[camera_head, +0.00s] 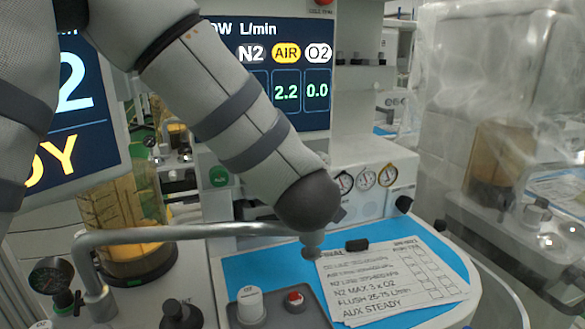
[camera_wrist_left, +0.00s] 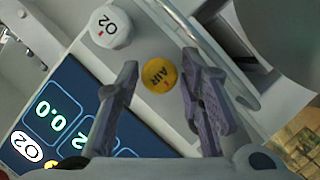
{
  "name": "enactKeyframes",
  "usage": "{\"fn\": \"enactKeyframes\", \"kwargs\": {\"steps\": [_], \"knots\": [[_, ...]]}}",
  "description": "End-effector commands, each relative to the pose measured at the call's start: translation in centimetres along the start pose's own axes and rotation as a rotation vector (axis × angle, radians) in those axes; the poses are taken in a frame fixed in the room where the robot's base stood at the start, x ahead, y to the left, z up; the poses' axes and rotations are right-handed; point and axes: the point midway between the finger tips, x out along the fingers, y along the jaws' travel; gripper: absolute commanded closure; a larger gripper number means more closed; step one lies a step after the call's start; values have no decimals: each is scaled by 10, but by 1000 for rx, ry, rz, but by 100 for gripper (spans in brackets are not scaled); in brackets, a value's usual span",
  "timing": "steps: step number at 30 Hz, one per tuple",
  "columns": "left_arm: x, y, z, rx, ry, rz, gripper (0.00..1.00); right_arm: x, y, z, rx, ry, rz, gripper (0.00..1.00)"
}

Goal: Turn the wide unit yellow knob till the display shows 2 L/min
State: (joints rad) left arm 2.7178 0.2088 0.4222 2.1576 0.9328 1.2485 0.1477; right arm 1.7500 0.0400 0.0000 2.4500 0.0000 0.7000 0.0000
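The yellow AIR knob (camera_wrist_left: 160,73) is in the left wrist view, on the pale unit front. My left gripper (camera_wrist_left: 160,60) is open, with one finger on each side of the knob and a small visible gap to it. Whether the fingers reach to the knob's depth I cannot tell. In the head view, the display (camera_head: 287,75) reads 2.2 under the yellow AIR label and 0.0 under O2. My left arm covers the N2 value, the knob and the left gripper there. The display (camera_wrist_left: 62,115) also shows partly in the wrist view. My right gripper is not in view.
A white O2 knob (camera_wrist_left: 110,27) sits close beside the yellow one. A grey bar (camera_head: 190,233) crosses above the blue-topped counter (camera_head: 265,268). A printed sheet (camera_head: 390,280) lies on it. Gauges (camera_head: 366,178) stand behind. A large screen (camera_head: 72,110) is at left.

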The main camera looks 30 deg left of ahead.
Motion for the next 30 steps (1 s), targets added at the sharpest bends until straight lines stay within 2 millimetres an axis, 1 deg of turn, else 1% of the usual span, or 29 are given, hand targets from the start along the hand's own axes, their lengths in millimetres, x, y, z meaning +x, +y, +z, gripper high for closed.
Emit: {"fn": "enactKeyframes", "kwargs": {"steps": [2,5,9,12,15,18,20,30], "knots": [[-5,1,0,0,-1,2,65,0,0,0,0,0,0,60],[-25,2,0,0,-1,5,65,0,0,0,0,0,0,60],[-65,1,0,3,0,6,65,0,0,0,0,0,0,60],[-90,1,0,1,-1,5,65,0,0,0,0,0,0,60],[-107,1,0,0,0,3,65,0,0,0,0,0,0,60],[-117,0,0,0,0,2,65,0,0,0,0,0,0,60],[-120,0,0,1,0,0,65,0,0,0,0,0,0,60],[-120,0,0,0,0,0,65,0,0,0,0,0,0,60]]}}
